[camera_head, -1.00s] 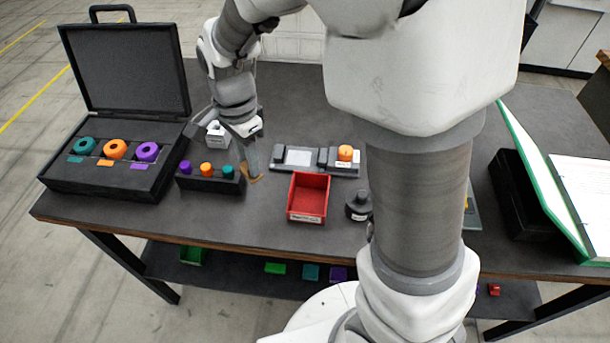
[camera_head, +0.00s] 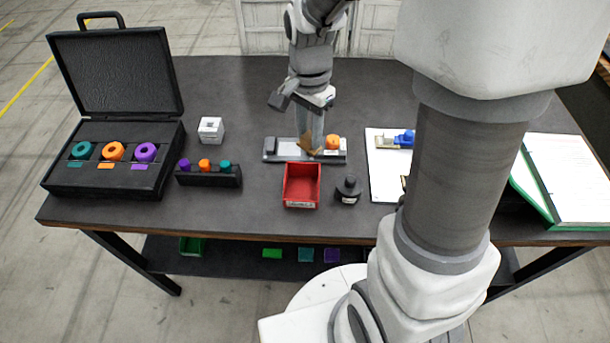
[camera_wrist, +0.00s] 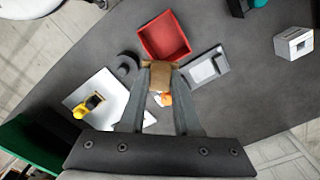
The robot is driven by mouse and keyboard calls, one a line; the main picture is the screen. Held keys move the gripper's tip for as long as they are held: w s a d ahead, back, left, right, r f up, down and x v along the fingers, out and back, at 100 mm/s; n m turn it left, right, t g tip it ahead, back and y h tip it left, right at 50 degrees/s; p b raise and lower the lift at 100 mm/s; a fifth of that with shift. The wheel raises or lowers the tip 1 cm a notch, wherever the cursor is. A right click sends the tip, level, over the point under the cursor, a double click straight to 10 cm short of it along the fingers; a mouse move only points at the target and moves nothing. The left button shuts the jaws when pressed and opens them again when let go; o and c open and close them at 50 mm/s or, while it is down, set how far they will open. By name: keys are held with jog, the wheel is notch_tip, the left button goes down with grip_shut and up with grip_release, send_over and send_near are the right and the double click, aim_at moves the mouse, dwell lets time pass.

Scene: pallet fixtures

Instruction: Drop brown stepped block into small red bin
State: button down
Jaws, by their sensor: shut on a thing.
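The brown stepped block (camera_head: 306,146) is held between the fingertips of my gripper (camera_head: 314,140), above the grey fixture behind the bin. In the wrist view my gripper (camera_wrist: 161,72) is shut on the block (camera_wrist: 159,75), which shows at the fingertips. The small red bin (camera_head: 302,184) stands on the table just in front of the block in the head view, and it looks empty. In the wrist view the bin (camera_wrist: 163,34) lies just beyond the fingertips. The block is apart from the bin.
A grey fixture (camera_head: 270,152) with an orange part (camera_head: 333,141) lies behind the bin. A dark weight-like object (camera_head: 347,189) stands right of it. A rack (camera_head: 208,178) and a white cube (camera_head: 210,129) are to the left, beside an open case (camera_head: 65,181).

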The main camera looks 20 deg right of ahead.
notch_tip(320, 180, down, 6)
jog(key=b, duration=0.4)
jog(key=shift+b, duration=0.4)
jog(key=shift+d, duration=0.1)
jog(key=c, duration=0.5)
grip_release()
jog(key=shift+c, duration=0.2)
notch_tip(320, 180, up, 18)
jog(key=p, duration=0.1)
jog(key=shift+f+p, duration=0.25)
jog(key=shift+p, duration=0.05)
